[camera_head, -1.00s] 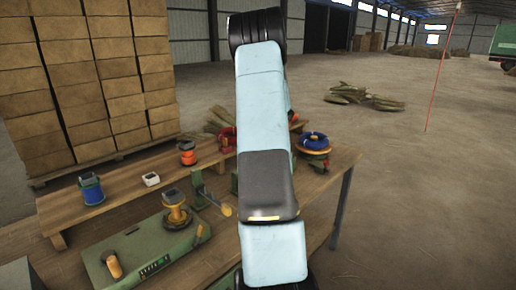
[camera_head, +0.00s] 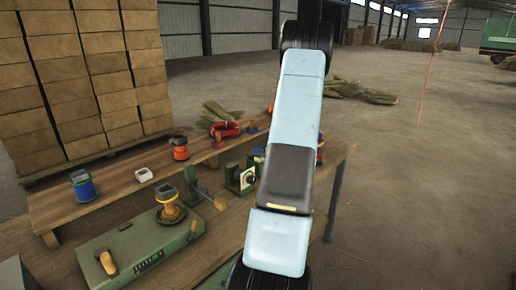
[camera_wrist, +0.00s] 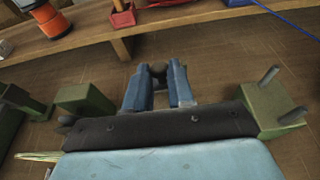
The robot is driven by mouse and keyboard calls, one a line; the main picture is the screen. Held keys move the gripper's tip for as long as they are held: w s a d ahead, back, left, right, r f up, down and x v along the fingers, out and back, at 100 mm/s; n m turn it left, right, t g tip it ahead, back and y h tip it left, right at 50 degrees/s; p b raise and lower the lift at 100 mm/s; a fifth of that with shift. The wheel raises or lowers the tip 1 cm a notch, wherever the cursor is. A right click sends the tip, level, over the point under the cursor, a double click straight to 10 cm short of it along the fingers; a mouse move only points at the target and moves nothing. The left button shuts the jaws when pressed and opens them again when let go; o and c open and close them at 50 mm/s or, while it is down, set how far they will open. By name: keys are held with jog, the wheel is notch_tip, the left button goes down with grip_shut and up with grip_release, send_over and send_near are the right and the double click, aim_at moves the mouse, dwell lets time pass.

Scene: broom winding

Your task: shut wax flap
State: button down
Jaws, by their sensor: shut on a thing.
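My gripper (camera_wrist: 158,88) shows in the wrist view as two blue fingers. They are closed around a small dark rounded knob (camera_wrist: 158,70) over the wooden bench. Most of the held piece is hidden by the fingers. Green metal blocks stand to the left (camera_wrist: 85,100) and right (camera_wrist: 265,101) of the fingers, the right one with grey pins. I cannot make out the wax flap for certain or tell its angle. In the head view my arm hides the gripper; a green block with a pale round face (camera_head: 246,178) stands left of the arm.
On the bench (camera_head: 330,195) stand a green control box (camera_head: 150,250), a yellow spool (camera_head: 170,207), and a lever with a wooden end (camera_head: 208,197). Blue (camera_head: 83,187) and orange (camera_head: 180,150) spools and a white box (camera_head: 143,175) sit on the raised shelf. Stacked cartons (camera_head: 90,75) are behind.

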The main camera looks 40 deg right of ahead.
jog(key=shift+s+f+t, duration=0.3)
jog(key=shift+f+t, duration=0.25)
jog(key=shift+t, duration=0.35)
jog(key=c, duration=1)
grip_release()
jog(key=s, duration=0.4)
jog(key=s+r, duration=0.1)
jog(key=s, duration=0.4)
jog(key=s+d, duration=0.1)
jog(key=s, duration=0.3)
jog(key=shift+s+d+r, duration=0.1)
jog(key=shift+s+r, duration=0.2)
